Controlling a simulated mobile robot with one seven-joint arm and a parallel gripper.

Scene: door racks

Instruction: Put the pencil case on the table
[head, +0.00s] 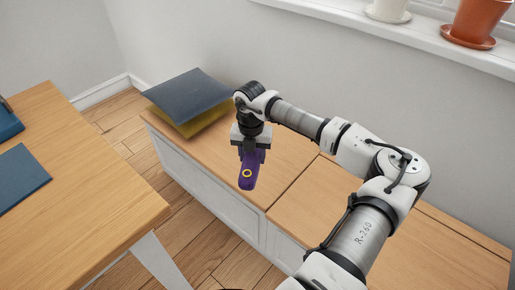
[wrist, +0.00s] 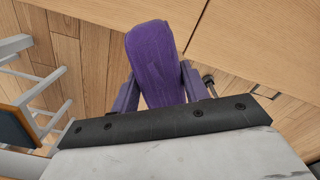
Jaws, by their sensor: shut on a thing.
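In the wrist view the pencil case (wrist: 154,62) sits between the two fingers of my gripper (wrist: 156,85). It is held above the front edge of the low cabinet by the wall, apart from the table. The table (head: 85,160) is the wooden one at the left of the head view, across a strip of floor.
The low cabinet (head: 310,200) carries a blue and a yellow cushion (head: 190,95). A dark blue flat item (head: 20,175) lies on the table's left side; the table's near right part is bare. Plant pots (head: 475,18) stand on the windowsill. A chair (wrist: 40,100) shows in the wrist view.

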